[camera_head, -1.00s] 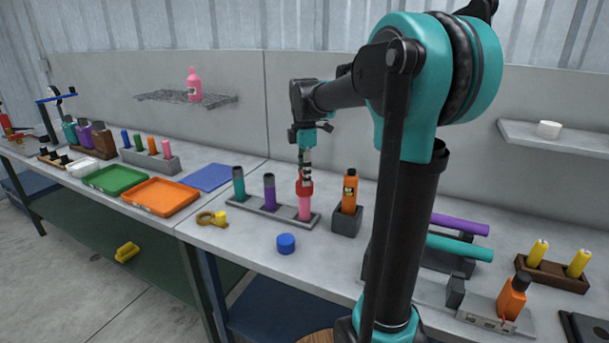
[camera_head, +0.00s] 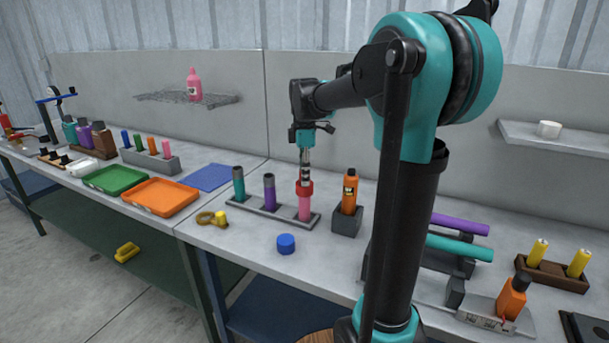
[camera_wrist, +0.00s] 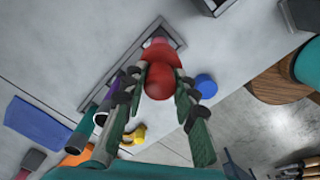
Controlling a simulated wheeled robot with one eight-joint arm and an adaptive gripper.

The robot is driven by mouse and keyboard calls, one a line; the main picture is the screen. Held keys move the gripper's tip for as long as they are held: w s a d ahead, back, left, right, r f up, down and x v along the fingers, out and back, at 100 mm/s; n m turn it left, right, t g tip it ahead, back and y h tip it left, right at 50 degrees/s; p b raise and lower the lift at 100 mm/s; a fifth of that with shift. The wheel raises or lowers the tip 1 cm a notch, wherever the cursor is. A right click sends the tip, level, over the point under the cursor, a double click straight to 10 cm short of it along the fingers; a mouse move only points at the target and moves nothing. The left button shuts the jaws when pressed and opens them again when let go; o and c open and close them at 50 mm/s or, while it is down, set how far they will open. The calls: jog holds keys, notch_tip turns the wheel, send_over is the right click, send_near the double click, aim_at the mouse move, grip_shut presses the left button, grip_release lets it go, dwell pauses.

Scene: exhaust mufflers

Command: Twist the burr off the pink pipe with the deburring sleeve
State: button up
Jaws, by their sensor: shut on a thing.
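The pink pipe (camera_head: 305,207) stands upright at the right end of a grey rack (camera_head: 285,214), beside a purple pipe (camera_head: 270,193) and a teal pipe (camera_head: 238,184). The red deburring sleeve (camera_head: 305,187) sits over the top of the pink pipe, so the pipe's rim and any burr are hidden. My gripper (camera_head: 305,178) points down from above and is shut on the sleeve. In the wrist view the red sleeve (camera_wrist: 158,82) is between the two fingers, with a little of the pink pipe (camera_wrist: 158,43) showing beyond it.
An orange bottle in a grey block (camera_head: 346,220) stands close to the right of the rack. Orange (camera_head: 161,196) and green (camera_head: 115,179) trays are to the left.

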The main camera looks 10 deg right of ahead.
jog(key=n, duration=0.3)
jog(key=shift+n, duration=0.4)
jog(key=n, duration=0.4)
jog(key=m, duration=0.4)
jog(key=shift+m, duration=0.4)
jog(key=m, duration=0.6)
jog(key=n, duration=0.5)
